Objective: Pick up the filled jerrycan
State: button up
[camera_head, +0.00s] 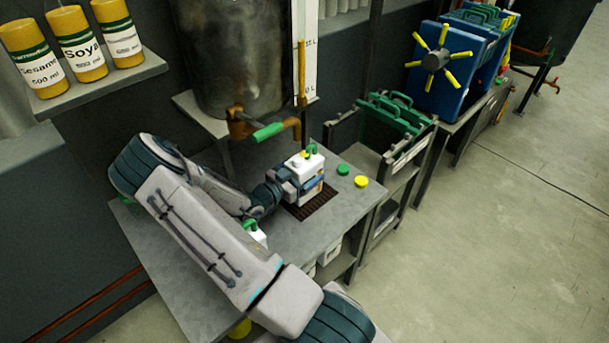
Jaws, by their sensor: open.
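A small white jerrycan (304,165) with a green handle and a yellow cap stands upright over a dark drain grate (314,203) on the grey metal table (348,215). It is below the tap of a metal tank. My gripper (304,184) is open at the jerrycan, with its fingers close around the body; contact is unclear. The gripper and wrist hide part of the jerrycan's left side. I cannot see how full it is. A second white jerrycan (258,237) with a green top is mostly hidden behind my arm.
The tank (232,60) with its green-handled tap (268,132) hangs close above. Green (343,169) and yellow (361,181) caps lie to the right. A blue machine (449,70) stands back right. The right floor is clear.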

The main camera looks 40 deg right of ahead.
jog(key=shift+d, duration=0.25)
jog(key=c, duration=1.8)
jog(key=shift+r, duration=0.1)
grip_shut()
